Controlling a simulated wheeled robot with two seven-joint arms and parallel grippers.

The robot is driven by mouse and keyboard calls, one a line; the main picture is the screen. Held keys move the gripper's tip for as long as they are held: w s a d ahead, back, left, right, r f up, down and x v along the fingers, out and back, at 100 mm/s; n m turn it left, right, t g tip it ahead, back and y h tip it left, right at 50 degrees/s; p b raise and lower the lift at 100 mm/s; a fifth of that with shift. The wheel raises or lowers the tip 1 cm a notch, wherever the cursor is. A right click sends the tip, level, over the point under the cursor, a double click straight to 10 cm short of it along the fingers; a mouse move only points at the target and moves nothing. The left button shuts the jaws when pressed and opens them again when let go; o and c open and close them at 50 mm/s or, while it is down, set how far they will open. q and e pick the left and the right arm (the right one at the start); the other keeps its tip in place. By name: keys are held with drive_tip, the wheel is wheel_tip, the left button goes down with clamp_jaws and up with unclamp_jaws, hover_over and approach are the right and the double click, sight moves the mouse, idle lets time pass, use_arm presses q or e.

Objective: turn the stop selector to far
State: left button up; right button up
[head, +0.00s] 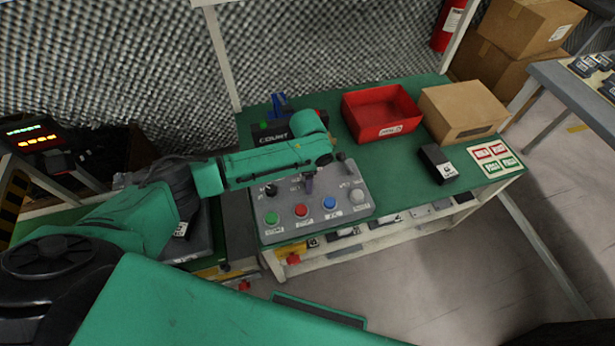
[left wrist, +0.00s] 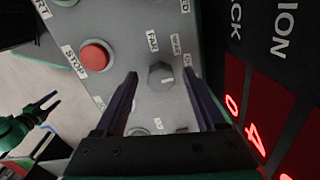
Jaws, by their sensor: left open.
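A grey control panel (head: 330,200) lies on the green bench, with labels beside its controls. In the left wrist view, the stop selector (left wrist: 161,75) is a dark round knob with a pale pointer mark. Small labels stand around it; one seems to read FAR (left wrist: 152,40).
Green (head: 271,218), red (head: 301,210), blue (head: 330,203) and white (head: 357,195) buttons line the panel's front. A second dark knob (head: 271,190) is at its left. A counter box (head: 275,130), red bin (head: 383,112) and cardboard box (head: 462,110) stand behind.

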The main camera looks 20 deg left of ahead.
use_arm(q)
clamp_jaws()
drive_tip(key=shift+r+n+p, duration=0.15)
drive_tip(key=shift+n+p, duration=0.55)
drive_tip(key=shift+p, duration=0.15)
drive_tip(key=shift+d+n+p, duration=0.1)
drive_tip(key=shift+n+p, duration=1)
drive_tip(key=n+p, duration=0.3)
drive_tip(key=n, duration=0.1)
drive_tip(key=shift+n, duration=0.3)
drive_tip(key=n+p, duration=0.2)
drive_tip(key=n, duration=0.2)
drive_tip(key=n+p, duration=0.1)
drive_tip(key=n, duration=0.4)
drive_tip(key=shift+w+n+g, duration=0.15)
drive_tip(key=shift+n+g, duration=0.15)
drive_tip(key=shift+n, duration=0.1)
